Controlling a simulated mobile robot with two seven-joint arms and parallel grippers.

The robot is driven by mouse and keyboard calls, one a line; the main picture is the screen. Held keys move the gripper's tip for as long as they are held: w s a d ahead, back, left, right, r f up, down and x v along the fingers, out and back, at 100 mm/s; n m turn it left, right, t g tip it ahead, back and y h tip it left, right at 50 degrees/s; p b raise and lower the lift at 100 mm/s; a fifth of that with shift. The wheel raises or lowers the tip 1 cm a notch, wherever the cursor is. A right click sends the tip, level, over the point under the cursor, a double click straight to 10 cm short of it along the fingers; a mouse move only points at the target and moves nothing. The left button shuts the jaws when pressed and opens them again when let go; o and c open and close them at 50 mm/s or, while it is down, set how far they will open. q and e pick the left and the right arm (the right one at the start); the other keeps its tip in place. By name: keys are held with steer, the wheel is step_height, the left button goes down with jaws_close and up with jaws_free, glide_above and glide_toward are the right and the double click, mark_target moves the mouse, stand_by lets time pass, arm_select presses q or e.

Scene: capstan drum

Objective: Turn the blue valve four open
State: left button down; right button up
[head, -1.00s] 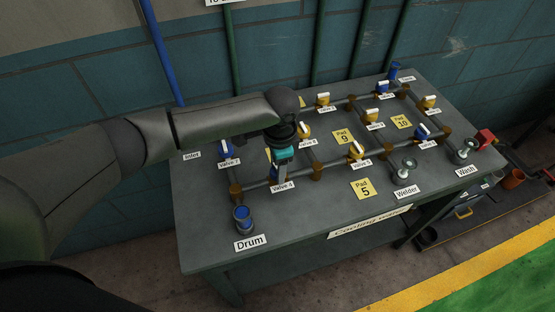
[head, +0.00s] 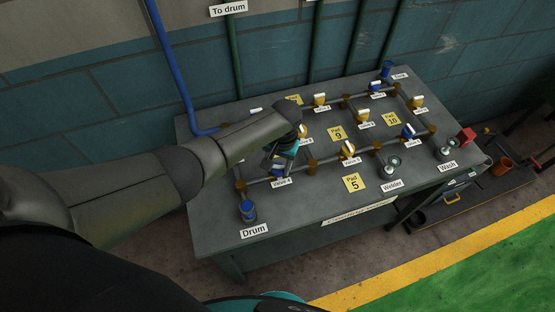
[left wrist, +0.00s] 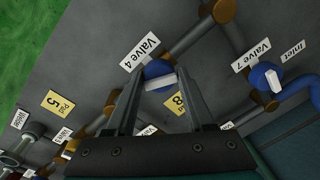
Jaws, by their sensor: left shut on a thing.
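Valve four, a blue valve (left wrist: 157,72) with a white bar handle (left wrist: 161,83), shows in the left wrist view beside its "Valve 4" label. My left gripper (left wrist: 160,72) has a finger on each side of it and is shut on the handle. In the head view, my left gripper (head: 279,158) reaches down over the valve and hides most of it. The "Valve 4" label (head: 281,182) shows just in front. The handle's exact angle to the pipe is hard to tell. My right gripper is not in view.
The grey table (head: 308,226) carries a pipe grid with several blue and yellow valves. A blue Drum outlet (head: 248,211) stands at the front left. Valve 7 (left wrist: 267,77) is nearby in the wrist view. A blue pipe (head: 172,65) runs down the wall behind.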

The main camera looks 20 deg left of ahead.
mark_target(281, 166)
arm_select(q)
steer(key=n, duration=0.1)
steer(key=n+p, duration=0.1)
steer(key=shift+d+n, duration=0.2)
steer(key=shift+n, duration=1.3)
steer(key=shift+n+p, duration=0.3)
steer(key=shift+c, duration=1.5)
jaws_free()
steer(key=shift+w+a, duration=0.1)
steer(key=shift+r, duration=0.15)
steer(key=r+p, duration=0.1)
steer(key=r, duration=0.1)
steer(key=r+p, duration=0.1)
steer(key=r, duration=0.2)
steer(key=r+p, duration=0.1)
steer(key=r, duration=0.1)
steer(key=shift+w+d+r, duration=0.15)
steer(key=shift+d+r, duration=0.1)
step_height(281, 166, up, 8)
steer(key=shift+d+f, duration=0.25)
